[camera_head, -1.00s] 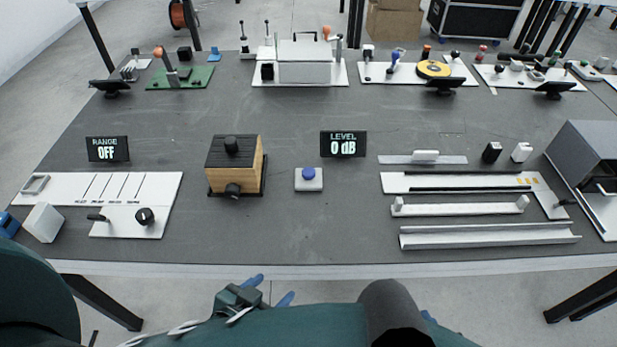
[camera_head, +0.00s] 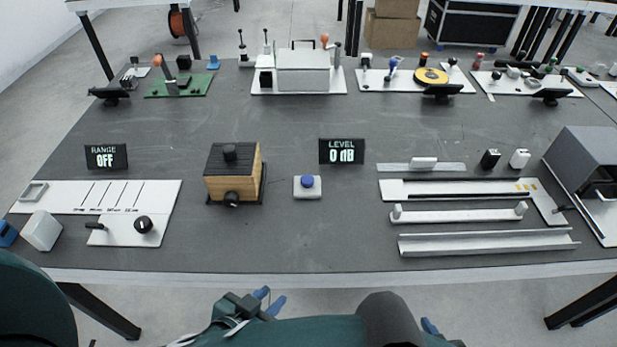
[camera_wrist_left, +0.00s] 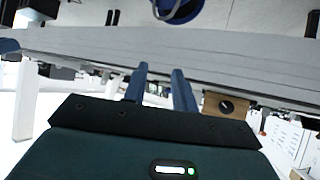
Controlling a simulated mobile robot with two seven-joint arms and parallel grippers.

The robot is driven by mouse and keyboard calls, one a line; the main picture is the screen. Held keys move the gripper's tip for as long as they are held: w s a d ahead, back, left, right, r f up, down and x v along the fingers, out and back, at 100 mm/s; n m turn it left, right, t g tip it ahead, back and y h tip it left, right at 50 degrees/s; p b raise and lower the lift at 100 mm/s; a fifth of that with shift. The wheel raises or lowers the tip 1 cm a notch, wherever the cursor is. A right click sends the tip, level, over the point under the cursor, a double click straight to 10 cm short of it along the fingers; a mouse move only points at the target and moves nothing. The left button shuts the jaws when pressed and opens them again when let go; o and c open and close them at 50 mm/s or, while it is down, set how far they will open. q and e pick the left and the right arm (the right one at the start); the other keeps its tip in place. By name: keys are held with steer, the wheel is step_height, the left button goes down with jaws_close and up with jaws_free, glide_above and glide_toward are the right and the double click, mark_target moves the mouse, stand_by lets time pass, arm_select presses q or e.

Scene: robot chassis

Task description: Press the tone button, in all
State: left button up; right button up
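A blue push button (camera_head: 307,181) on a small white base sits mid-table. No label shows on it. Behind it to the right stands a black LEVEL display (camera_head: 341,151) reading 0 dB. My left gripper (camera_head: 270,299) is below the table's front edge in the head view, left of and well short of the button. Its two blue fingers stand apart and empty. They also show in the left wrist view (camera_wrist_left: 162,88), pointing toward the table edge. My right gripper (camera_head: 429,326) shows only as a blue tip behind my arm, so its opening is hidden.
A wooden box (camera_head: 233,176) with black knobs stands left of the button. A RANGE display (camera_head: 106,156) reads OFF above a white panel (camera_head: 138,222) with a knob. Rails (camera_head: 485,241) lie at right. The table (camera_head: 310,235) is clear in front of the button.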

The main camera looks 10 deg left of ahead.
arm_select(q)
jaws_close()
stand_by(1.1)
